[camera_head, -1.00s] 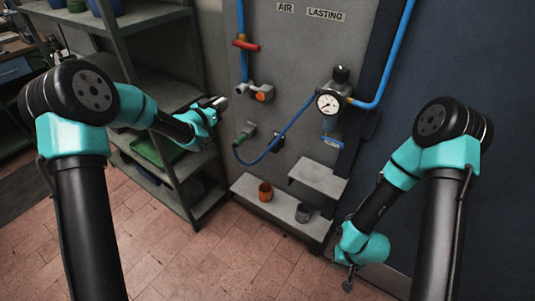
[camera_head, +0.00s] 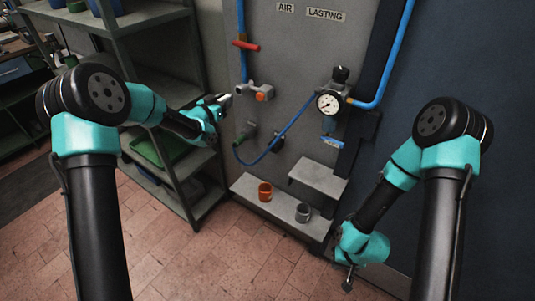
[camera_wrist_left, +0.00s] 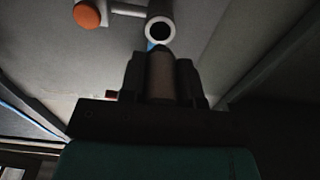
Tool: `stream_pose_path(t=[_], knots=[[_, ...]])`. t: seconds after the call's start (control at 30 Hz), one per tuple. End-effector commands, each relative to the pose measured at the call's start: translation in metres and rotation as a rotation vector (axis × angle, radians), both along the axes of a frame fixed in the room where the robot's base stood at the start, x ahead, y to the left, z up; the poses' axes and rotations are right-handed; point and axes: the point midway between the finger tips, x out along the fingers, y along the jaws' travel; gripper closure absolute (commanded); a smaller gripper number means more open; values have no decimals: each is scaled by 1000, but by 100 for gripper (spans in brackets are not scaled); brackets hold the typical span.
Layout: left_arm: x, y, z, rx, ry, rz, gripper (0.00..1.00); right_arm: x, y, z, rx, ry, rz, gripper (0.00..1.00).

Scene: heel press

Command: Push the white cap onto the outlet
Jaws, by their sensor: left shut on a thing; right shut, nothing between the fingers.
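The outlet (camera_head: 240,89) is a grey pipe end on the panel, left of an orange round knob (camera_head: 264,94). In the left wrist view the outlet (camera_wrist_left: 160,28) shows as a pale ring with a dark open bore, just beyond my fingertips. My left gripper (camera_head: 221,101) is shut on the cap (camera_wrist_left: 161,78), which looks dull and shadowed between the dark fingers. The cap points toward the outlet, with a small apparent gap; contact cannot be told. My right gripper (camera_head: 347,283) is shut and empty, low at the right, far from the outlet.
A red-handled valve (camera_head: 246,46) sits above the outlet. A green-ended fitting (camera_head: 245,137) with a blue hose is below. A gauge (camera_head: 328,103) is to the right. Shelving (camera_head: 170,101) stands close behind my left arm.

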Motion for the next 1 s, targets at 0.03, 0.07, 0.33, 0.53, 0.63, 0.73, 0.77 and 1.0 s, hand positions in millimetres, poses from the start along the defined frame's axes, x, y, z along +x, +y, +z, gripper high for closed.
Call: stream_pose_path(t=[0.03, 0.07, 0.33, 0.53, 0.63, 0.73, 0.77, 1.0], knots=[[2, -1, 0, 0, 0, 0, 100, 0, 0, 0, 0, 0, 0, 100], [2, -2, 0, 0, 0, 0, 100, 0, 0, 0, 0, 0, 0, 100], [9, -6, 0, 0, 0, 0, 100, 0, 0, 0, 0, 0, 0, 100], [15, -9, 0, 0, -1, 0, 100, 0, 0, 0, 0, 0, 0, 100], [17, -11, 0, -1, -1, 0, 100, 0, 0, 0, 0, 0, 0, 100], [19, -12, 0, 0, 0, 0, 100, 0, 0, 0, 0, 0, 0, 100], [19, -12, 0, 0, 0, 0, 100, 0, 0, 0, 0, 0, 0, 100], [19, -12, 0, 0, 0, 0, 100, 0, 0, 0, 0, 0, 0, 100]])
